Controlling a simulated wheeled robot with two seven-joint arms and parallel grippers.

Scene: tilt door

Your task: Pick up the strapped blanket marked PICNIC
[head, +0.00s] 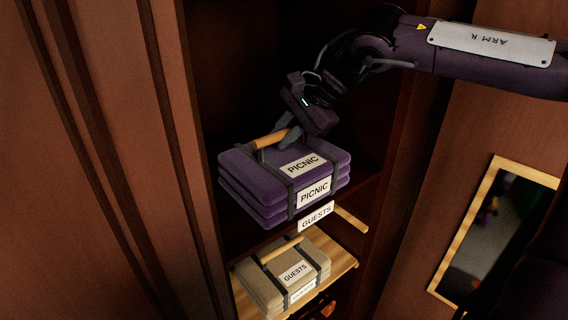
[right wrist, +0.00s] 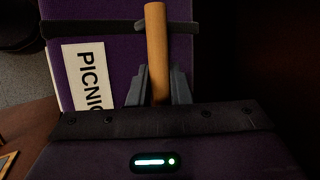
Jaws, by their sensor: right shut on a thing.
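The purple folded blanket (head: 250,180) has dark straps, a wooden carry handle (head: 270,139) and two PICNIC labels (head: 313,192). It hangs level in the upper part of the wooden cabinet, above the lower shelf. My right gripper (head: 289,135) reaches down from the upper right and is shut on the handle. In the right wrist view the handle (right wrist: 157,45) stands between the two grey fingers (right wrist: 160,90), with the purple cloth and a PICNIC label (right wrist: 84,80) beside it. My left gripper is not in view.
A beige strapped blanket (head: 265,272) marked GUESTS lies on a pale wooden shelf (head: 345,262) below. A GUESTS tag (head: 316,216) is on the shelf front above it. A brown door panel (head: 90,160) fills the left. A framed mirror (head: 497,232) is at the right.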

